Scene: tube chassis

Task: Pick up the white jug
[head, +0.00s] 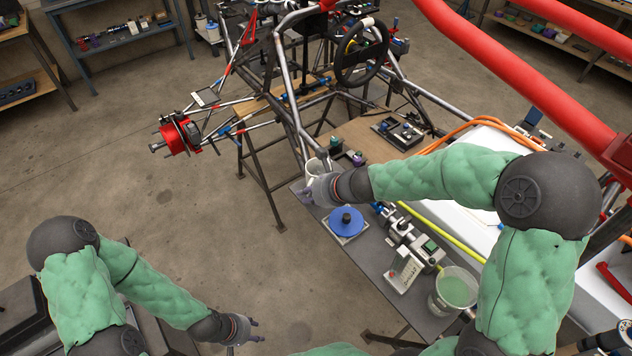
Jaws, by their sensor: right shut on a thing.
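The white jug (314,165) is at the far left corner of the grey bench, partly hidden behind my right gripper. My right gripper (308,188) reaches in from the right and is shut on the white jug. I cannot tell whether the jug's base touches the bench top. My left gripper (256,331) is low in the picture, over the floor and away from the bench. Its fingers are apart and nothing is between them.
On the grey bench (375,275) stand a blue disc on a plate (346,221), a grey device (403,273) and a bucket of green liquid (455,290). Small dark cups (337,146) stand behind the jug. The tube chassis (286,80) rises behind. Open floor lies left.

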